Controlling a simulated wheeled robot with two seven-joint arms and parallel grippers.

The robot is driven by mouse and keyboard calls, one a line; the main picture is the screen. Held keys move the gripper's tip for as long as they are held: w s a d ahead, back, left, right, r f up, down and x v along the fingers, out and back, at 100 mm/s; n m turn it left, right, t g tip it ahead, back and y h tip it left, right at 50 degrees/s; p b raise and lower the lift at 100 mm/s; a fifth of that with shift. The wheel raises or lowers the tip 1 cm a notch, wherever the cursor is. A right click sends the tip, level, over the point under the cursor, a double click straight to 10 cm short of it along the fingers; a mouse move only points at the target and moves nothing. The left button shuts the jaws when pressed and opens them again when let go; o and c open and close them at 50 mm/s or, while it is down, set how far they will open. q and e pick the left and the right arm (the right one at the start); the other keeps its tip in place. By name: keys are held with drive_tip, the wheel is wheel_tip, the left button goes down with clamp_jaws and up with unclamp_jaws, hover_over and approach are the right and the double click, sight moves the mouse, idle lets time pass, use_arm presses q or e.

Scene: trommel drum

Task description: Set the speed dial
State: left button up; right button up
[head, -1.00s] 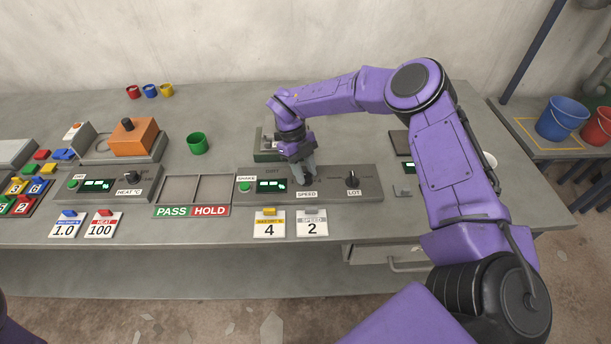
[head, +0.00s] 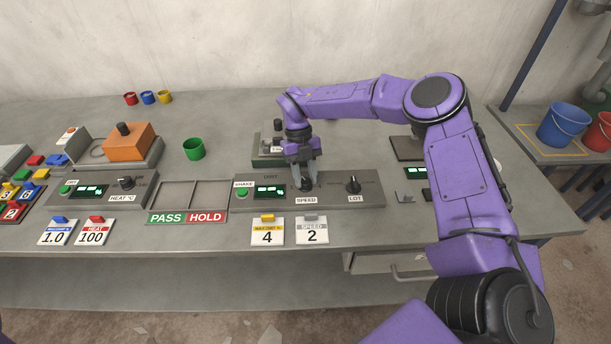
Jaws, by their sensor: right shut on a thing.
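The black speed dial (head: 307,186) sits on the grey sort panel (head: 370,203), above a white SPEED label (head: 306,200). My right gripper (head: 306,183) points down from above and is shut on the dial, its grey fingers to either side of it. The fingers partly hide the dial, so its pointer setting cannot be read. A card (head: 312,233) reading SPEED 2 stands in front of the panel. The green display (head: 269,191) is left of the dial, its digits too small to read. My left gripper is not in view.
The lot dial (head: 353,184) is close to the right of the gripper. A green SHAKE button (head: 242,193) and the PASS/HOLD tray (head: 187,217) are to the left. A yellow card (head: 267,233) reading 4 stands beside the speed card. A green cup (head: 194,149) stands behind the tray.

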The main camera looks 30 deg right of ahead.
drive_tip(key=o, duration=1)
drive_tip(key=shift+w, duration=0.1)
drive_tip(key=shift+o, duration=0.2)
drive_tip(key=b+v, duration=0.1)
drive_tip(key=v, duration=0.9)
drive_tip(key=shift+r, duration=0.25)
drive_tip(key=shift+d+f, duration=0.1)
